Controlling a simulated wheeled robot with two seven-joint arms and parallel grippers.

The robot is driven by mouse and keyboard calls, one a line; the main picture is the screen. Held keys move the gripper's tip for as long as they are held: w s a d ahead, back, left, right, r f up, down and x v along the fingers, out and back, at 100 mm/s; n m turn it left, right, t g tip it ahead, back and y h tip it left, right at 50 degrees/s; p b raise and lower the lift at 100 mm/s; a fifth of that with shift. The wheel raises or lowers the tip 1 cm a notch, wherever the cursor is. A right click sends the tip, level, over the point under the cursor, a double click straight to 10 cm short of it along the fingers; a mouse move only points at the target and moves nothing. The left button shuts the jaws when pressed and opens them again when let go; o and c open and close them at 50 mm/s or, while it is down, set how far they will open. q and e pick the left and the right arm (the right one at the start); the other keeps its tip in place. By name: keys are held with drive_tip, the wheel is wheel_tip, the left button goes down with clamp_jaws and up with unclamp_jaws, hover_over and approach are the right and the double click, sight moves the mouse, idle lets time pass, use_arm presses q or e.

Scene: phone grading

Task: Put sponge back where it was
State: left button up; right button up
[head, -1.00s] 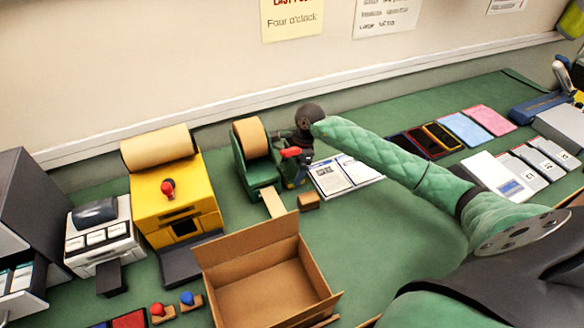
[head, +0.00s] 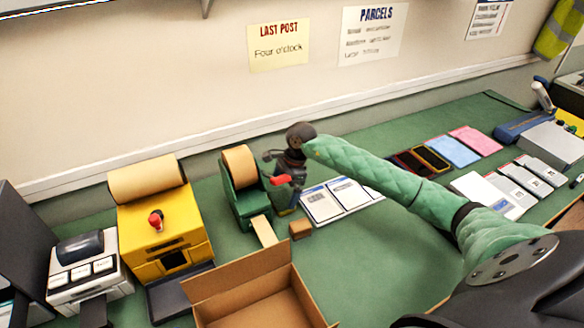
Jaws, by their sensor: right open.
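A small brown block (head: 300,229), which may be the sponge, lies on the green bench top just behind the open cardboard box; its material is too small to tell. My right gripper (head: 284,207) points down between the green tape dispenser (head: 246,203) and the white label sheets (head: 320,205). It is open, behind and slightly left of the brown block and apart from it. A red part (head: 281,179) shows at the gripper, and I cannot tell what it belongs to. My left gripper is out of view.
The open cardboard box (head: 228,280) stands at the front. A yellow machine (head: 140,225) with a brown roll and a grey-white device (head: 85,270) stand left.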

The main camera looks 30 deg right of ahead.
use_arm(q)
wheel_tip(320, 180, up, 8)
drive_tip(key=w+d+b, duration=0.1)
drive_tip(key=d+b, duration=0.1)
drive_tip(key=b, duration=0.1)
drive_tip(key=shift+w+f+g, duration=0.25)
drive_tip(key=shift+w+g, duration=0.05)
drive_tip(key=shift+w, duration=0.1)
use_arm(e)
drive_tip(key=v, duration=0.9)
drive_tip(key=shift+r, duration=0.2)
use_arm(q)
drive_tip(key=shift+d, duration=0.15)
